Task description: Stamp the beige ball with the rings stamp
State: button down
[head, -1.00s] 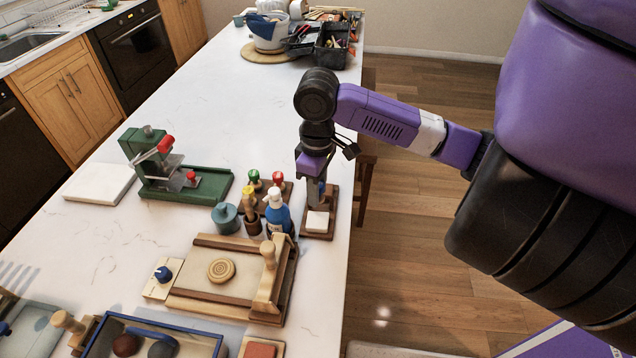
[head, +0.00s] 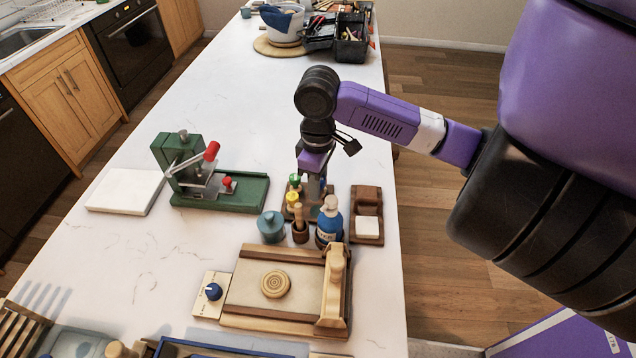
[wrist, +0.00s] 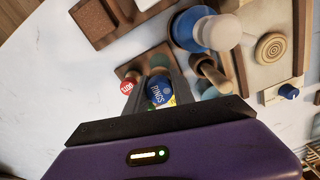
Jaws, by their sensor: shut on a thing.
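The beige clay piece (head: 276,284) lies on the wooden board as a flat round disc with concentric rings on its top. It also shows in the wrist view (wrist: 271,48). My gripper (wrist: 158,90) is shut on the rings stamp (wrist: 160,92), whose blue top reads "RINGS". In the head view my gripper (head: 313,188) is over the wooden stamp rack (head: 287,214), beside the green stamp (head: 295,179) and yellow stamp (head: 292,197). A red-topped stamp (wrist: 127,87) is close by one finger. The stamp's lower end is hidden, so I cannot tell whether it sits in the rack.
A blue bottle (head: 329,222), a teal jar (head: 271,226) and a wooden tool holder (head: 300,231) stand close in front. A wooden block with a white pad (head: 367,226) is to the right. A green press (head: 215,180) is to the left.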

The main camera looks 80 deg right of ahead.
aim_at(318, 211)
jog(key=shift+f+b, duration=2.55)
jog(key=shift+f, duration=0.6)
jog(key=shift+f, duration=0.3)
jog(key=c, duration=1)
grip_release()
jog(key=shift+r, duration=0.15)
notch_tip(318, 211, up, 8)
jog(key=shift+f+b, duration=0.2)
jog(key=shift+b, duration=0.3)
